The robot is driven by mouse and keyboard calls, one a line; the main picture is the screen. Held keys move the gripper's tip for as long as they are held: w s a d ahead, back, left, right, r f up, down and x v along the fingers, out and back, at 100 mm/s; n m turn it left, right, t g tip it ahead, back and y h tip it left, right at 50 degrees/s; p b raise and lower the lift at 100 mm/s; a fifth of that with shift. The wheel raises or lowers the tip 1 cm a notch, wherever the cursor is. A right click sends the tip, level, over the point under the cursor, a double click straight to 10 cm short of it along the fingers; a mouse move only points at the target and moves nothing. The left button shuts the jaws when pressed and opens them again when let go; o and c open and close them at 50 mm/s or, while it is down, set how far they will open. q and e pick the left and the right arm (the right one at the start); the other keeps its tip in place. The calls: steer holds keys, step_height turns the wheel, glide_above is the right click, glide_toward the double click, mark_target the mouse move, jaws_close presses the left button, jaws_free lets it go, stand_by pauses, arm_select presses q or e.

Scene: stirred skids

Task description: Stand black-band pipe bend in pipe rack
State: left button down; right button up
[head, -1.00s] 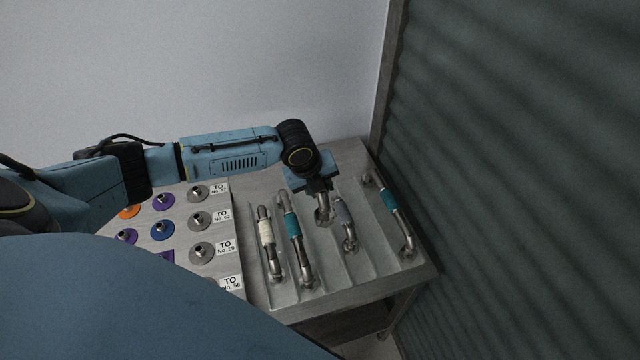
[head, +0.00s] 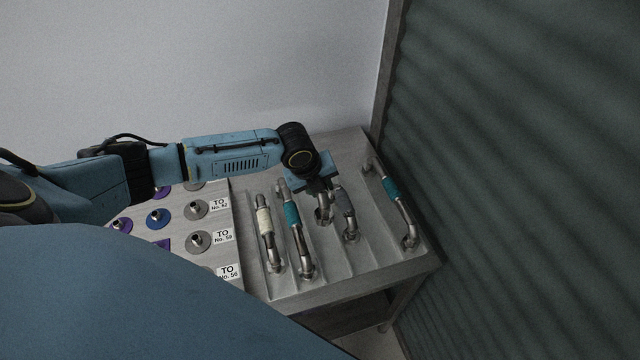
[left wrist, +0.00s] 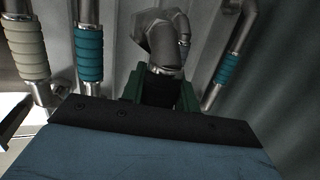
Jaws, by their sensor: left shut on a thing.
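My left gripper (head: 320,188) is over the middle of the pipe rack (head: 330,262), a grey slotted tray on the table. In the left wrist view its green fingers (left wrist: 160,92) are shut around the black-band pipe bend (left wrist: 156,40), on its dark band. The bend's bare metal end also shows below the gripper in the head view (head: 324,212). It is among the racked pipes; I cannot tell whether it touches the rack. My right gripper is not in view.
Beside it lie a cream-band pipe (head: 264,220), a teal-band pipe (head: 291,214), a grey-band pipe (head: 344,202) and another teal-band pipe (head: 390,189). A board with coloured discs and labels (head: 222,207) is at left. A corrugated dark shutter (head: 520,180) rises at right.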

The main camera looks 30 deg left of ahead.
arm_select(q)
steer(key=shift+f+b, duration=1.75)
steer(key=shift+f, duration=1.1)
steer(key=shift+f, duration=0.15)
steer(key=shift+f+b, duration=1.35)
steer(key=shift+f, duration=0.45)
steer(key=shift+f, duration=0.25)
steer(key=c, duration=1)
jaws_free()
steer(key=shift+o, duration=0.2)
steer(key=p+v, duration=0.1)
steer(key=v, duration=1.2)
steer(key=shift+s+p, duration=0.2)
steer(key=shift+p, duration=0.15)
steer(key=shift+a+r, duration=0.1)
steer(key=shift+r, duration=0.05)
